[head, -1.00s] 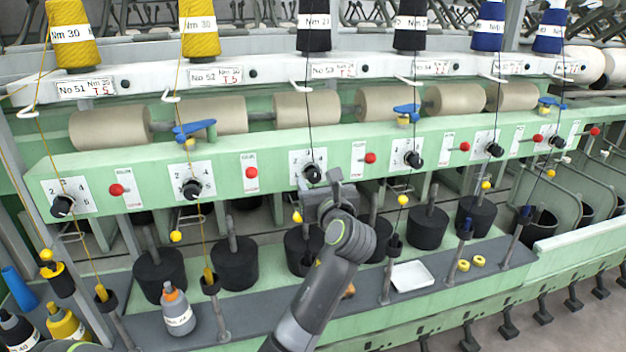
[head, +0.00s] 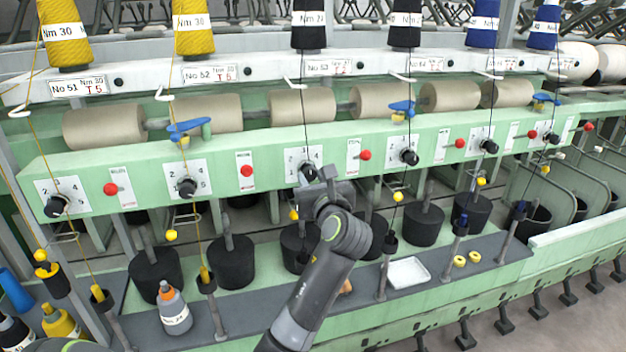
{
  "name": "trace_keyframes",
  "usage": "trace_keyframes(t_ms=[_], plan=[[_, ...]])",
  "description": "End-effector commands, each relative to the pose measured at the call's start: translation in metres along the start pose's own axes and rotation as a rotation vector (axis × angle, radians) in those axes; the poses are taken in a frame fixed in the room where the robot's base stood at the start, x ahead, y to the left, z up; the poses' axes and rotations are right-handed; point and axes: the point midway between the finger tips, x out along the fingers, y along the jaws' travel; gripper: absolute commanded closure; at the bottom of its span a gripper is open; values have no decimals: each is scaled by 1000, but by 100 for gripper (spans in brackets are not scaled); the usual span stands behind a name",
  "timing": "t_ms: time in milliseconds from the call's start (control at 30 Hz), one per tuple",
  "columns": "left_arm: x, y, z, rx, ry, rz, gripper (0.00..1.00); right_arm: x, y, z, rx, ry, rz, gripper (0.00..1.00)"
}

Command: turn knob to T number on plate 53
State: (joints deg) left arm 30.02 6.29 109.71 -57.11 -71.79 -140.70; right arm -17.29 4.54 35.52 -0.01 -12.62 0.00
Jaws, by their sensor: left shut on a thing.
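Plate No 53 (head: 330,67) is a white label with red lettering on the white rail, and its T number is too small to read surely. Below it, on the green beam, a white dial plate (head: 297,156) carries small numbers. Its black knob (head: 309,172) is partly hidden by my left gripper (head: 313,181). My left gripper is shut on this knob, reaching up from below. The knob's pointer direction cannot be told. My right gripper is not in view.
A red button (head: 247,171) is left of the dial and another red button (head: 365,155) is right of it. A dark yarn runs down in front of the dial. Black pots, a white tray (head: 408,271) and a grey bottle (head: 174,309) stand below.

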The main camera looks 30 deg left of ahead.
Motion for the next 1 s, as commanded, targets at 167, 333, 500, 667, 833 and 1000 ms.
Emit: trace_keyframes(t_ms=[167,333,500,667,833,1000], plan=[[0,0,3,-71,-1,0,94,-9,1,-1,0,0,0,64],[0,0,3,-192,1,0,94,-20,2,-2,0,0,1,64],[0,-1,3,-350,0,0,94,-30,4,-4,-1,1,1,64],[0,-1,2,-503,1,-1,94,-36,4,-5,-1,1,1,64],[0,-1,2,-659,0,-1,94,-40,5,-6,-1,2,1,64],[0,-1,1,-796,-1,-1,94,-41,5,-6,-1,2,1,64]])
